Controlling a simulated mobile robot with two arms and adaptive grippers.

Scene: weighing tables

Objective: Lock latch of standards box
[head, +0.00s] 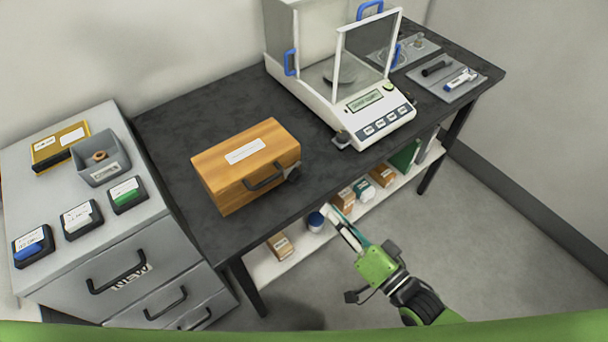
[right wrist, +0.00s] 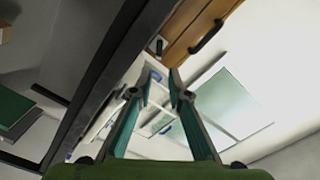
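The standards box (head: 222,178) is a closed wooden box with a white label on its lid and a dark handle (head: 264,178) on its front. It stands near the front edge of the dark table. A small dark latch piece (head: 293,174) is at its front right corner; its lock state is too small to tell. My right gripper (head: 335,222) is in front of the table edge, right of and below the box, touching nothing visible. In the right wrist view its fingers (right wrist: 157,82) are apart and empty, with the box (right wrist: 190,28) beyond them. My left gripper is not in view.
A balance (head: 345,110) with an open glass pane stands right of the box on the dark table (head: 170,120). A shelf below (head: 262,268) holds small boxes and a blue-lidded jar. A grey drawer cabinet (head: 75,275) is at left. Floor at right is clear.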

